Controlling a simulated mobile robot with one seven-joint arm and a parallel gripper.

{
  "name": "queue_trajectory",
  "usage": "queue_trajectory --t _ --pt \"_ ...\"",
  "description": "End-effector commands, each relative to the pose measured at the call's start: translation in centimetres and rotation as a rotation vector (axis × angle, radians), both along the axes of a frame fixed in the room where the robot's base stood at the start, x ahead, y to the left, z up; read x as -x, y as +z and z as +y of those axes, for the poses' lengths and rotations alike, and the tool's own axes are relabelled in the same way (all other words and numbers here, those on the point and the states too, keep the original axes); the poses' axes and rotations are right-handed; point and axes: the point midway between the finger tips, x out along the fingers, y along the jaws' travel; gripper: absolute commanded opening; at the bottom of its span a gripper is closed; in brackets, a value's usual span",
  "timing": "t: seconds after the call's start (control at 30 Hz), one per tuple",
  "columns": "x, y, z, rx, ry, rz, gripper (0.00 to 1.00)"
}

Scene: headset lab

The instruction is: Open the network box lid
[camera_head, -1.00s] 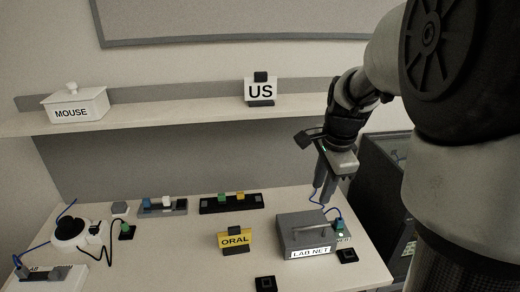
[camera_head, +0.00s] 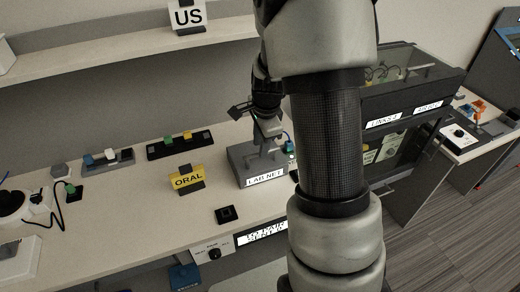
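The network box (camera_head: 240,166) is a grey box labelled "LAB NET" on the table, left of my arm. Its lid looks closed, and its right side is partly hidden by my arm. My gripper (camera_head: 265,146) points down at the top of the box, by the lid handle. The fingers are small and dark here, so I cannot tell whether they touch or grip the handle. A blue cable with a green plug (camera_head: 289,147) shows at the box's right side.
A yellow "ORAL" sign (camera_head: 188,180) and a black square socket (camera_head: 227,214) stand left of the box. Connector strips (camera_head: 180,143) lie behind. A shelf with a "US" sign (camera_head: 188,18) hangs above. A dark glass-fronted cabinet (camera_head: 420,85) stands to the right.

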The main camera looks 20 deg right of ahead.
Motion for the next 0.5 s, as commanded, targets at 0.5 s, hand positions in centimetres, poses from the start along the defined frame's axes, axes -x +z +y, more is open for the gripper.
queue_trajectory --t 0.5 --pt "-0.5 -2.1 0.0 0.000 0.001 -0.001 0.29"
